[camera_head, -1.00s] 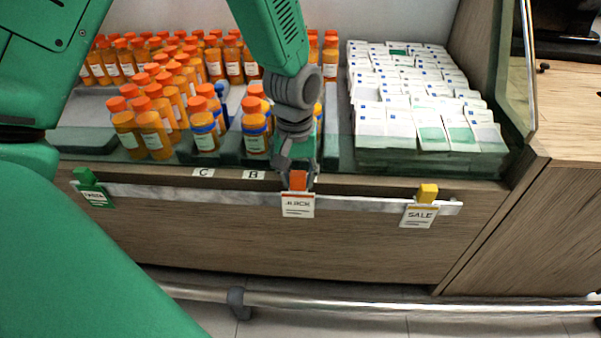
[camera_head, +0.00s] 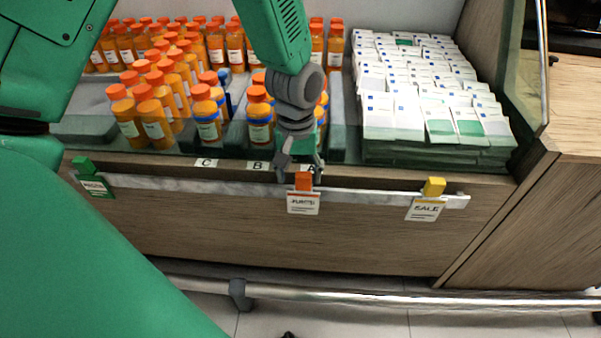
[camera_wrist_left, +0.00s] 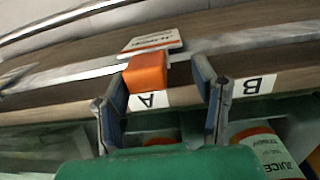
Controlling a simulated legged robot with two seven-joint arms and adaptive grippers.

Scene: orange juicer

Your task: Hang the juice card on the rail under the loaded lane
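The juice card (camera_head: 303,203), white with an orange clip (camera_head: 303,182), hangs on the pale rail (camera_head: 365,196) along the shelf front. It hangs below the label A, which shows beside the clip in the left wrist view. My left gripper (camera_head: 300,174) is just above the clip. Its fingers are spread apart. In the left wrist view the clip (camera_wrist_left: 147,72) lies between the open fingers (camera_wrist_left: 162,84), nearer the left one, with the card (camera_wrist_left: 152,42) beyond it. Orange-capped bottles (camera_head: 208,120) stand in the lanes; my arm partly hides the A lane. My right gripper is out of view.
Labels C (camera_head: 206,162) and B (camera_head: 257,166) sit on the shelf edge. A green-clipped card (camera_head: 96,187) hangs at the rail's left and a yellow-clipped SALE card (camera_head: 424,209) at its right. White packs (camera_head: 430,110) fill the right side. A metal bar (camera_head: 380,300) runs below.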

